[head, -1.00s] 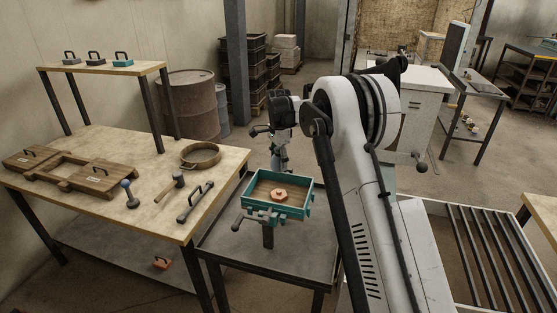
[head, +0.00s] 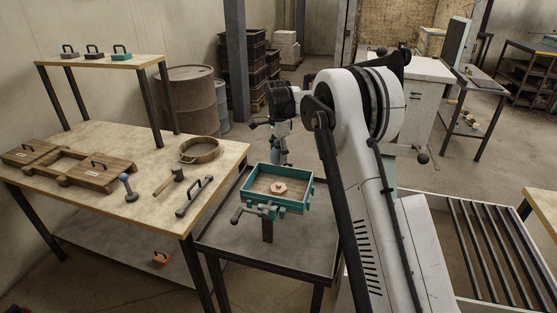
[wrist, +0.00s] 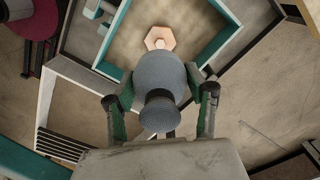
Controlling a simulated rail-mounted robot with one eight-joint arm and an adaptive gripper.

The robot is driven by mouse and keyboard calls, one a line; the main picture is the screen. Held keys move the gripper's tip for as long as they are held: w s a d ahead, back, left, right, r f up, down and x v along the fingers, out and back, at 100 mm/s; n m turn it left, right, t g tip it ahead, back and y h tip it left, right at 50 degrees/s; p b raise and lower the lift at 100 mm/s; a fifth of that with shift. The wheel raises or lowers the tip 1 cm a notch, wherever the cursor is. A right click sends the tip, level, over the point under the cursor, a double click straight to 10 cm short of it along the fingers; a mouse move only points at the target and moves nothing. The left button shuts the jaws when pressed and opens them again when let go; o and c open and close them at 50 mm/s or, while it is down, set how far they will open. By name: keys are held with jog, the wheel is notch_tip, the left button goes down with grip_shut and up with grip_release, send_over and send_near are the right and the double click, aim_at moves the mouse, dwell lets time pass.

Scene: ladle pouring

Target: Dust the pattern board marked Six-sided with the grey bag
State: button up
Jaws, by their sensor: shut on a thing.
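The hexagonal pattern (head: 280,189) sits on a wooden board inside a teal frame (head: 262,203) on the dark stand. In the wrist view the same six-sided pattern (wrist: 159,38) looks pale pinkish, and no label can be read. My gripper (wrist: 162,95) is shut on the grey bag (wrist: 160,72), a rounded blue-grey body with a darker knob. The bag hangs close to the pattern in the wrist view, apart from it as seen. In the head view my gripper (head: 283,155) is small, behind the teal frame, and the bag is hard to make out.
A wooden table (head: 100,208) at left holds wooden flask boards, a round sieve (head: 199,150), a mallet (head: 170,181), a blue-ended tool (head: 128,188) and a handled bar (head: 194,197). A raised shelf (head: 100,64) bears three handled blocks. A clamp handle (head: 244,212) juts from the teal frame.

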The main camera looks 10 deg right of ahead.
notch_tip(320, 180, down, 5)
jog(key=b, duration=0.3)
jog(key=shift+f+b, duration=0.15)
jog(key=shift+b, duration=0.15)
notch_tip(320, 180, up, 5)
jog(key=shift+r+p, duration=0.2)
jog(key=shift+p, duration=0.85)
jog(key=shift+f, duration=0.1)
